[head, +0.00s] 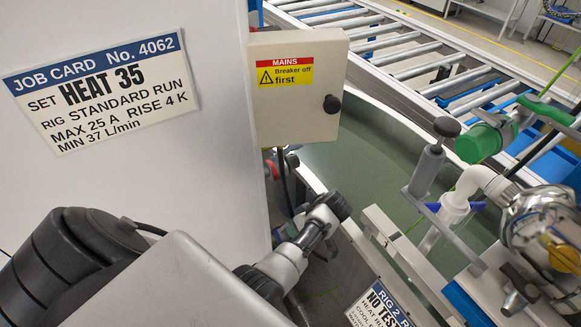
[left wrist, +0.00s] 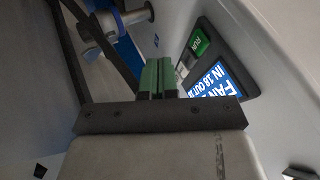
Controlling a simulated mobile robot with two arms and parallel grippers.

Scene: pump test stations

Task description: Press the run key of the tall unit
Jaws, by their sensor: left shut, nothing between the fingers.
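The green run key (left wrist: 199,43), marked RUN, shows in the left wrist view on a dark panel set in a pale housing. A blue display (left wrist: 222,80) with white text lies beside it. My left gripper (left wrist: 158,68) has its two green-tipped fingers together with nothing between them. In that picture the fingertips are left of and below the key, with a gap in between. In the head view part of my left arm (head: 292,258) shows beside a tall pale cabinet (head: 225,180); the fingertips and the run key cannot be made out there. My right gripper is not in view.
A job card (head: 100,90) reading HEAT 35 is on the cabinet. A mains box (head: 297,115) with a black knob juts out beside it. A rig with a green cap (head: 478,143) and metal pump (head: 540,222) stands at right. A roller conveyor (head: 400,55) runs behind.

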